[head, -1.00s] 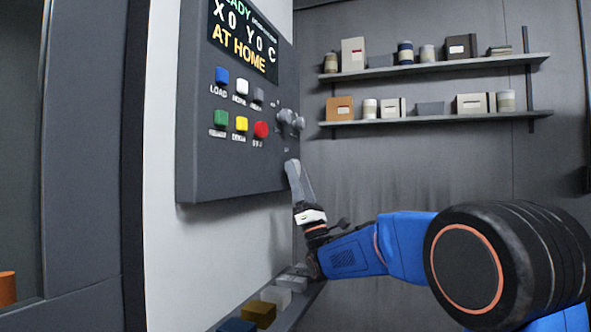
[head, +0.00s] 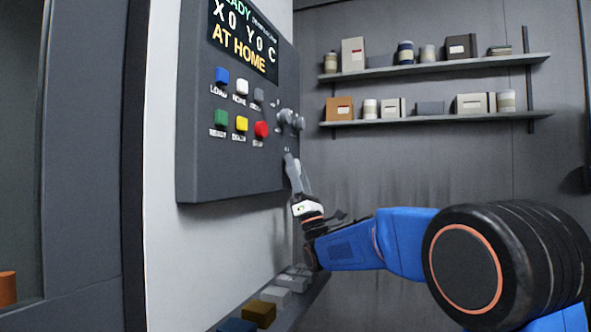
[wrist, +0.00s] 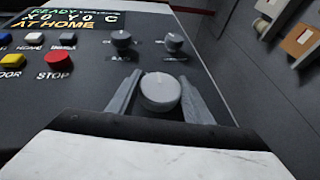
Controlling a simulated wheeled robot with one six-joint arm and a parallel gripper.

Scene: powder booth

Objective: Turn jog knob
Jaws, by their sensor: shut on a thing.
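A large light-grey round knob (wrist: 161,92), which I take for the jog knob, sits low on the control panel, with a small pointer mark on its face. In the wrist view my gripper (wrist: 160,100) has one finger on each side of it, shut on it. Any label for this knob is hidden. In the head view my gripper (head: 291,160) reaches up to the lower right edge of the panel, and its fingers largely hide this knob there.
The dark panel (head: 225,170) carries two smaller knobs (wrist: 121,40) (wrist: 173,42), several coloured buttons including a red STOP button (wrist: 57,62), and a screen (head: 243,38) reading "AT HOME". A ledge with blocks (head: 259,313) runs below. Shelves (head: 435,67) hang on the back wall.

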